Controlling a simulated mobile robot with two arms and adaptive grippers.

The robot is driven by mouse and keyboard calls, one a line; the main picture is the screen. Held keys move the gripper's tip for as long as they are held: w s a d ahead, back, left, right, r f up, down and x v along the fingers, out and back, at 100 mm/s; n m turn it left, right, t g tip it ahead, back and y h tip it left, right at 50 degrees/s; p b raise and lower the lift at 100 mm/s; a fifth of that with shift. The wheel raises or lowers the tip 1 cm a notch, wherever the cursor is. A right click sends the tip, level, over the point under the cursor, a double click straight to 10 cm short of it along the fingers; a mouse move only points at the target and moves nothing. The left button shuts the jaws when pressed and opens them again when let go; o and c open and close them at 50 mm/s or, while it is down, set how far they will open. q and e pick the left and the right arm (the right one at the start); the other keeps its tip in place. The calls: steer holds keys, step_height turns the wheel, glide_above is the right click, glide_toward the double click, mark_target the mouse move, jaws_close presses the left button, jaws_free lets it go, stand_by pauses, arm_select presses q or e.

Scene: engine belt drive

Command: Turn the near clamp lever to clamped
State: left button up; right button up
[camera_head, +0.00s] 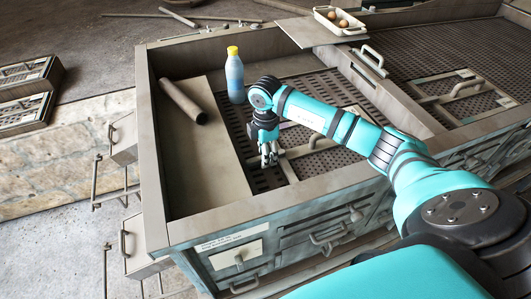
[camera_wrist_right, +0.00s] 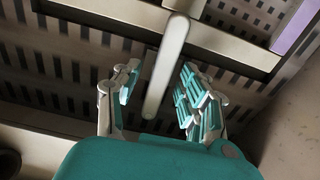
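The near clamp lever appears to be the pale rounded bar (camera_wrist_right: 165,70) in the right wrist view. It crosses a flat pale rail and points down between my right gripper's fingers. My right gripper (camera_wrist_right: 158,88) is open, with one finger on each side of the bar and a visible gap on both sides. In the head view my right gripper (camera_head: 268,157) points down at the pale frame (camera_head: 300,151) in the near tray, and its fingers hide part of that area. My left gripper is in neither view.
The tray's raised rim (camera_head: 270,203) surrounds the work area. A blue bottle with a yellow cap (camera_head: 234,75) and a brown tube (camera_head: 183,101) are inside it. A similar frame with a handle (camera_head: 466,87) lies to the right. A white dish (camera_head: 340,20) stands at the back.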

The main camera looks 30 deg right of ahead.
step_height(320, 180, up, 12)
stand_by(0.6)
stand_by(0.5)
